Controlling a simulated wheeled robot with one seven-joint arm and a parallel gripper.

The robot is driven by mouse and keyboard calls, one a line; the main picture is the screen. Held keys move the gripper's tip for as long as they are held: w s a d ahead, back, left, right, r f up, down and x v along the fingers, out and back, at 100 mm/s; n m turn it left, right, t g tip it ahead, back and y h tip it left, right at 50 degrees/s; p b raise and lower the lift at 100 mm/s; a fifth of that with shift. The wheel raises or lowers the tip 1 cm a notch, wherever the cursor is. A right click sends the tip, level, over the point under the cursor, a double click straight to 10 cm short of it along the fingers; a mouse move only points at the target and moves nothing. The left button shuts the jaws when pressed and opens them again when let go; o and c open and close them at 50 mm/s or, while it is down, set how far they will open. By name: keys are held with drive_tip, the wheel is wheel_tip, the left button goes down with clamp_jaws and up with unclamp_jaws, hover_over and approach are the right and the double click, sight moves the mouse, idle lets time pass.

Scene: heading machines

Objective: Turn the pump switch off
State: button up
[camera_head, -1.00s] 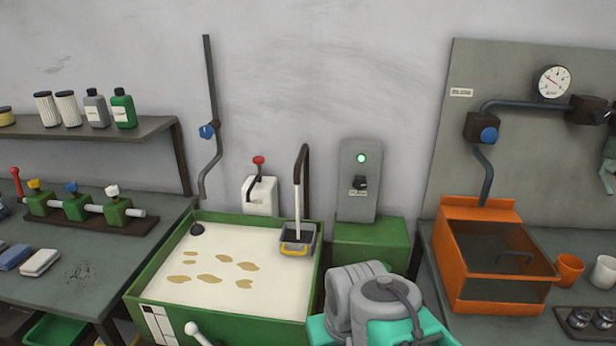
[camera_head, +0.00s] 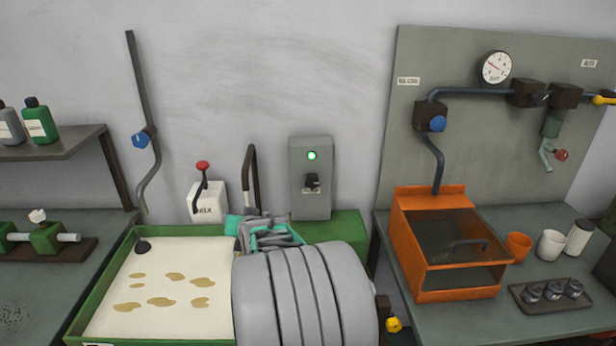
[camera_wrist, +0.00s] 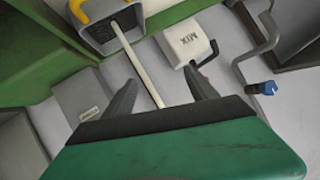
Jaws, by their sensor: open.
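The pump switch is most likely the black knob (camera_head: 312,182) on the grey box (camera_head: 312,207) against the wall. A green lamp (camera_head: 311,156) glows above the knob. In the wrist view a grey box with a small label (camera_wrist: 78,98) at the left may be this same box; its knob does not show there. My gripper (camera_head: 262,232) is in front and to the left of the box, near the tank's back right corner. In the wrist view my gripper (camera_wrist: 160,88) has its dark fingers spread, with a white pole (camera_wrist: 140,62) showing between them.
A white MIX box with a red-knobbed lever (camera_head: 204,190) stands left of the switch box; it also shows in the wrist view (camera_wrist: 186,40). The green tank (camera_head: 95,290) holds pale liquid. An orange bin (camera_head: 412,262) is at the right. Wall above is clear.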

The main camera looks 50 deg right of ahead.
drive_tip(key=s+d+m+h, duration=0.3)
drive_tip(key=d, duration=0.8)
drive_tip(key=m+h, duration=0.4)
approach(314, 182)
drive_tip(key=x, duration=0.4)
drive_tip(key=shift+t, duration=0.3)
drive_tip(key=p+x, duration=0.2)
drive_tip(key=x, duration=0.5)
drive_tip(key=shift+d+f, duration=0.1)
drive_tip(key=shift+n, duration=0.3)
drive_tip(key=c, duration=1.4)
